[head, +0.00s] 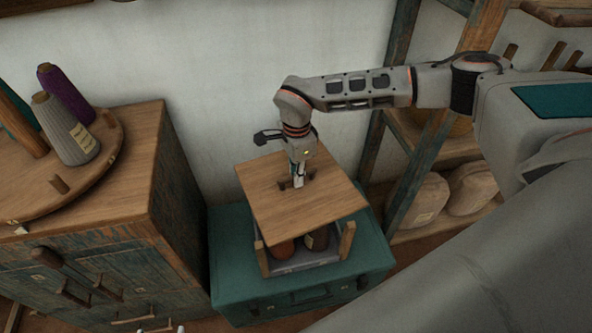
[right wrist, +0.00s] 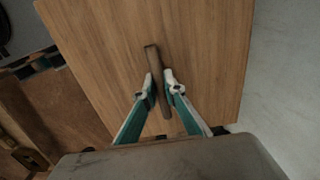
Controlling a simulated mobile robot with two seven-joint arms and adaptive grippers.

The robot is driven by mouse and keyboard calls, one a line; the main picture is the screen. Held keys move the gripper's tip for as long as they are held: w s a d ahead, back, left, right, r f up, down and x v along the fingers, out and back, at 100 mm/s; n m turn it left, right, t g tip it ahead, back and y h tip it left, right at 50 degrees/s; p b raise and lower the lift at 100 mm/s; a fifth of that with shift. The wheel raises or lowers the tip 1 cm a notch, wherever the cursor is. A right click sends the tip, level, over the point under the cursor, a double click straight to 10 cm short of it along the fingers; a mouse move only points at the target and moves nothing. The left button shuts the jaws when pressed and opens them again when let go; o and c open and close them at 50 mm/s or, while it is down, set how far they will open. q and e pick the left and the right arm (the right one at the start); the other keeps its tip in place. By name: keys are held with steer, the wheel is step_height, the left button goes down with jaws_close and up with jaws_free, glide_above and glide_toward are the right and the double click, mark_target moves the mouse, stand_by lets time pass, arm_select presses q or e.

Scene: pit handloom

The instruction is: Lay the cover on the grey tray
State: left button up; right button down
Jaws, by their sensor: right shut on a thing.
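The cover (head: 265,205) is a square wooden board with a dark bar handle on top. My right gripper (head: 298,182) is shut on this handle. In the right wrist view, the fingers (right wrist: 158,80) pinch the handle from both sides, and the board (right wrist: 100,45) spreads out below. The grey tray (head: 303,264) is under the cover, with its near part showing. Reddish-brown round things show inside it, and wooden uprights stand at its near left and right. The cover hides the far part. I cannot tell whether cover and tray touch.
The tray sits on a teal chest (head: 228,270) against the pale wall. A wooden cabinet (head: 90,260) with cone spools on a round board stands close on the left. A shelf frame (head: 402,195) with wrapped bundles stands on the right.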

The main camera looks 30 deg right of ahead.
steer(key=shift+w+d+r+m, duration=0.1)
steer(key=shift+w+m, duration=0.5)
steer(key=shift+m, duration=0.5)
steer(key=shift+f+b, duration=1.7)
steer(key=shift+f, duration=0.45)
steer(key=shift+f+b, duration=0.35)
steer(key=shift+f, duration=0.75)
steer(key=c, duration=2)
jaws_free()
steer(key=shift+c, duration=0.2)
